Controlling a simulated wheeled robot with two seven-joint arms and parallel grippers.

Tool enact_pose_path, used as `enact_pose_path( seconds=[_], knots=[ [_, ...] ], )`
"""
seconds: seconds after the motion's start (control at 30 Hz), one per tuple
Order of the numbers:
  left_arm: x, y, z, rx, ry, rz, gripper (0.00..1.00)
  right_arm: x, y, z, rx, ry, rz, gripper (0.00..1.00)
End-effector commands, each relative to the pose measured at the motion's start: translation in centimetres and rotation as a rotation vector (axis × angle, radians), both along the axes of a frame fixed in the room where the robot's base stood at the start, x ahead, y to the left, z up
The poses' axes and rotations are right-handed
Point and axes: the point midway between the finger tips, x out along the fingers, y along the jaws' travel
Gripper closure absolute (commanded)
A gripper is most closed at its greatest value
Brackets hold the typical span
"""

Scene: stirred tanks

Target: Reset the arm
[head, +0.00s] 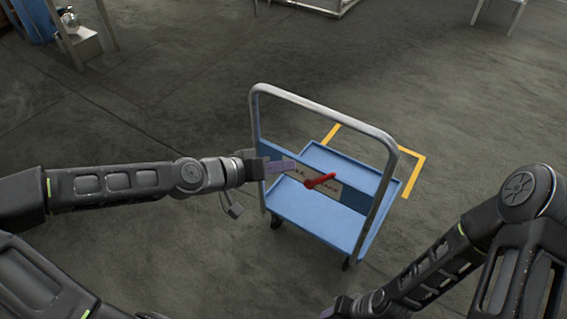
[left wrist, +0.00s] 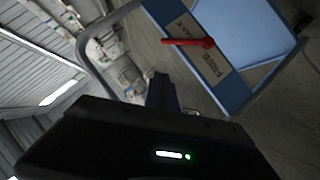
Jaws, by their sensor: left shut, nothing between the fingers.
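My left arm reaches in from the left in the head view. Its gripper (head: 284,166) is shut and empty, in front of the left part of the cart's handle panel. A red lever (head: 322,180) is on the pale label plate of that panel, just right of the fingertips and apart from them. The left wrist view shows the shut fingers (left wrist: 163,92) and the red lever (left wrist: 188,42) beyond them. My right gripper (head: 335,311) is only partly in view at the bottom edge; its fingers cannot be made out.
A blue platform cart (head: 325,222) with a grey tubular handle (head: 325,104) stands in front of me. Yellow corner tape (head: 413,172) marks the floor behind it. A metal frame with a blue drum (head: 36,18) is at the far left. The floor around the cart is clear.

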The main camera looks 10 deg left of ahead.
Motion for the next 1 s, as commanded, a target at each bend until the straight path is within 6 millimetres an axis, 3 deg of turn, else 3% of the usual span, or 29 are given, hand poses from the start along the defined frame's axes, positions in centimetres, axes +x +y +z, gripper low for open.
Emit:
enact_pose_path(
  seconds=[0.5,0.57,0.67,0.77,0.87,1.0],
  knots=[
    [0.6,0.3,0.3,-0.039,0.015,0.05,1.0,0.0,0.0,0.0,0.0,0.0,0.0,0.64],
    [0.6,1.3,-1.0,-0.064,0.058,0.1,1.0,0.0,0.0,0.0,0.0,0.0,0.0,0.64],
    [0.0,2.5,-4.7,-0.105,0.161,0.182,1.0,0.0,0.0,0.0,0.0,0.0,0.0,0.64],
    [-1.9,1.6,-9.8,-0.142,0.307,0.233,1.0,0.0,0.0,0.0,0.0,0.0,0.0,0.64],
    [-5.3,-0.5,-15.6,-0.139,0.473,0.254,1.0,0.0,0.0,0.0,0.0,0.0,0.0,0.64],
    [-12.2,-3.0,-23.3,-0.037,0.687,0.246,1.0,0.0,0.0,0.0,0.0,0.0,0.0,0.64]
  ],
)
